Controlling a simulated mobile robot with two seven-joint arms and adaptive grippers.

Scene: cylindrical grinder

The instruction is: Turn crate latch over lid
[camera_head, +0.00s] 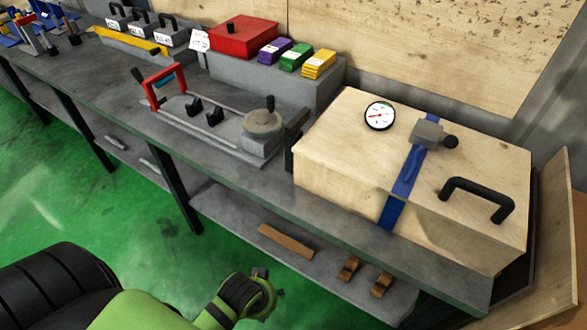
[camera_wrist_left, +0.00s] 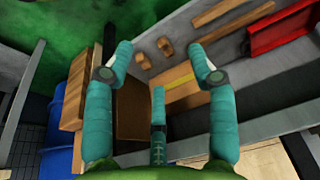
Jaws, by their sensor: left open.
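A pale wooden crate (camera_head: 330,170) with a flat lid stands on the right end of the grey bench. A blue strap (camera_head: 392,212) runs over the lid and down the front face. A grey block with a black knob (camera_head: 428,133), which looks like the latch, sits on the lid at the strap's far end. The lid also has a dial gauge (camera_head: 380,115) and a black handle (camera_head: 478,195). In the left wrist view my left gripper (camera_wrist_left: 158,76) has its teal fingers spread and empty. In the head view my green left arm is low in front of the bench, apart from the crate.
The lower shelf holds a wooden bar (camera_head: 286,241) and small wooden blocks (camera_head: 348,268). The green floor before the bench is clear.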

